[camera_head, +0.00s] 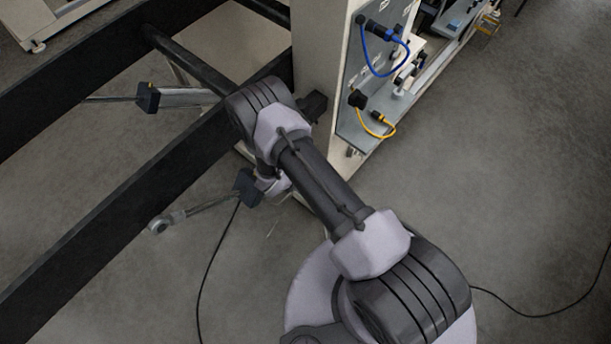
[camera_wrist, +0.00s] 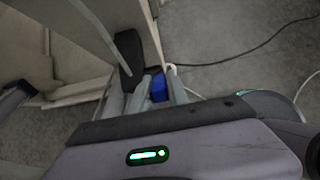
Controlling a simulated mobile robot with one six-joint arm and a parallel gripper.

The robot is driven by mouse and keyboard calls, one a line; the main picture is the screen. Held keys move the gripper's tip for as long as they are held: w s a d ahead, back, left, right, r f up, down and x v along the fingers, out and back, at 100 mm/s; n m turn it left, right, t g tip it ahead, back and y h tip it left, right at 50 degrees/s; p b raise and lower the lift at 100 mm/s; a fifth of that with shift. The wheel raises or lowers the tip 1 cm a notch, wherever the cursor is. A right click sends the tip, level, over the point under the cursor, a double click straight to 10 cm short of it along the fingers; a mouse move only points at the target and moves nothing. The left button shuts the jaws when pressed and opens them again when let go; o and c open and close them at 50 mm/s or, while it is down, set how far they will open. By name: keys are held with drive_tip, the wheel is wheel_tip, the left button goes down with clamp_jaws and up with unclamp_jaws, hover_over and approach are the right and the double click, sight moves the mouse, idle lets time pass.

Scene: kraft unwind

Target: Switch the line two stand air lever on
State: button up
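I cannot make out the line two stand air lever for certain in either view. In the head view a dark blue-black block (camera_head: 246,186) with a rod reaching down left stands beside my folded wrist, and a similar block (camera_head: 148,97) sits on a cylinder farther left. In the wrist view a black paddle-like part (camera_wrist: 130,58) and a small blue part (camera_wrist: 158,88) show just beyond the grey gripper housing with its green light. I cannot tell whether these belong to the gripper or the stand.
A cream machine cabinet (camera_head: 317,50) stands close beside my arm, with blue (camera_head: 379,72) and yellow (camera_head: 372,130) cables on its panel. Long black beams (camera_head: 100,215) cross the left. A black cable (camera_head: 208,265) lies on the floor. The floor at right is mostly clear.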

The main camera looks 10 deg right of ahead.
drive_tip(key=o, duration=0.3)
drive_tip(key=shift+r, duration=0.1)
drive_tip(key=p+v, duration=0.3)
drive_tip(key=v, duration=1.4)
drive_tip(key=shift+p, duration=0.4)
drive_tip(key=shift+a, duration=0.1)
